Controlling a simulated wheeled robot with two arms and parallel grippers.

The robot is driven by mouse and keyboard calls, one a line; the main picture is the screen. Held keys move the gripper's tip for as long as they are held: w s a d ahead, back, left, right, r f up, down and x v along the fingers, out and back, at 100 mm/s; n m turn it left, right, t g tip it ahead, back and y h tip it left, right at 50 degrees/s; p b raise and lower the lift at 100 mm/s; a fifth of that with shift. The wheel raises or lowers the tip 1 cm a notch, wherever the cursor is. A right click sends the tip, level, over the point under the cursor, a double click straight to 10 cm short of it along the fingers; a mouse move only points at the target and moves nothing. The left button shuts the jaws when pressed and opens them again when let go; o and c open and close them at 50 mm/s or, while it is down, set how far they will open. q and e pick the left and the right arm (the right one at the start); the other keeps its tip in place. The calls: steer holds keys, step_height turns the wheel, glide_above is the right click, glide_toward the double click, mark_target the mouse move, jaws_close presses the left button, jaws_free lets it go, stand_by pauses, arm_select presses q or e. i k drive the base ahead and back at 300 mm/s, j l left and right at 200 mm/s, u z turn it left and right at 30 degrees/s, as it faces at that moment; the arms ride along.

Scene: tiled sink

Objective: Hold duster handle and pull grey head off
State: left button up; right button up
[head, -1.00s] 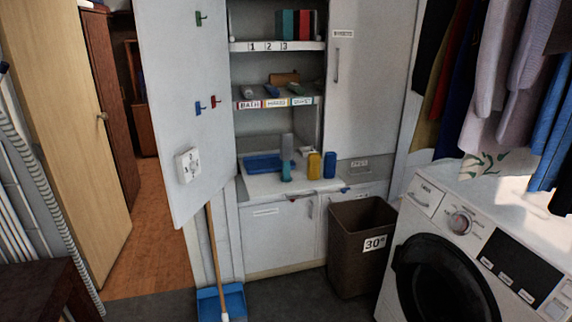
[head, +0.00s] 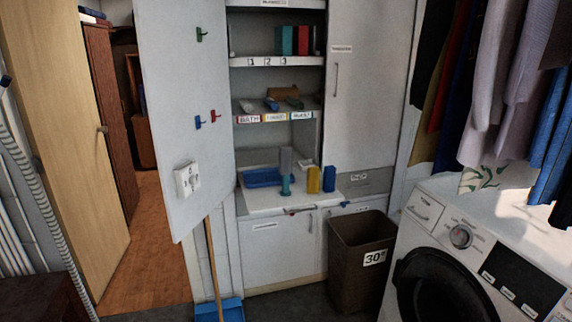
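An upright item with a grey upper part (head: 286,160) and a teal lower part (head: 286,186) stands on the white counter (head: 265,204) inside the open cabinet. It looks like the duster, with the grey head on top of the teal handle, but it is small and I cannot make out the joint. Several small items, some grey, lie on the shelf above and are too small to identify. Neither of my grippers is in view.
A blue tray (head: 262,178), a yellow bottle (head: 313,180) and a blue container (head: 329,179) are near the grey-and-teal item. The open cabinet door (head: 180,120) stands at left. A brown bin (head: 358,262) and a washing machine (head: 470,250) stand at right.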

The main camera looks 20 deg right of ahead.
mark_target(285, 156)
steer(key=i+l, duration=1)
steer(key=l, duration=0.15)
